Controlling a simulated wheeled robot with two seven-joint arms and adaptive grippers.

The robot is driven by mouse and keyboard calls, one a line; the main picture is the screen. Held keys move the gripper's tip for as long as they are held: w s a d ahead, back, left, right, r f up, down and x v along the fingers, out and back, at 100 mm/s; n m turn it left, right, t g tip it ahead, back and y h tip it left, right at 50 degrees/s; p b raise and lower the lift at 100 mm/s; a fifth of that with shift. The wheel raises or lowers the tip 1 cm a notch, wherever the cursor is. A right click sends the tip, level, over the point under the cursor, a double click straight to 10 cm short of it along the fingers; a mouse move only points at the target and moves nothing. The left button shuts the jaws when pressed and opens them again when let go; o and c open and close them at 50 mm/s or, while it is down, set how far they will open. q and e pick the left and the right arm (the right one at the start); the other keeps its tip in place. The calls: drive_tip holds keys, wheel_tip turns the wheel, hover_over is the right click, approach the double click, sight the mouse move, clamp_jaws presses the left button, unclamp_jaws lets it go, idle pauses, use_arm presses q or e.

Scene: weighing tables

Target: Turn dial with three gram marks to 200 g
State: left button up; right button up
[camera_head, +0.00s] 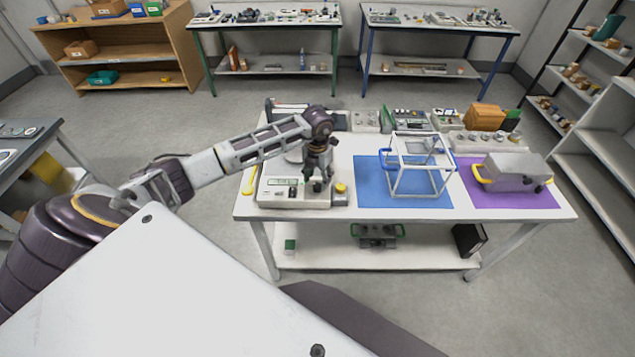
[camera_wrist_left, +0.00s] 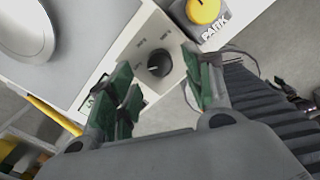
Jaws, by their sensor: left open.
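The white weighing device (camera_head: 285,197) stands at the left end of the middle table. In the left wrist view its panel carries a black round dial (camera_wrist_left: 159,63) with small gram marks around it, too blurred to read surely. A faint pointer line shows on the dial, but its exact setting is hard to tell. My left gripper (camera_head: 318,181) is over the device's front right part. In the wrist view its open green fingers (camera_wrist_left: 163,80) stand on either side of the dial; contact cannot be told. The dial is hidden by the gripper in the head view. My right gripper is out of view.
A yellow button (camera_wrist_left: 203,11) on a grey block marked PARK sits beside the dial; it also shows in the head view (camera_head: 341,187). A blue mat (camera_head: 375,196) with a clear frame box (camera_head: 420,165) lies to the right, then a purple mat (camera_head: 500,200) with a grey device.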

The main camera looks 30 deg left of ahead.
sight(318, 185)
use_arm(q)
drive_tip(key=shift+f, duration=1.75)
drive_tip(key=c, duration=1)
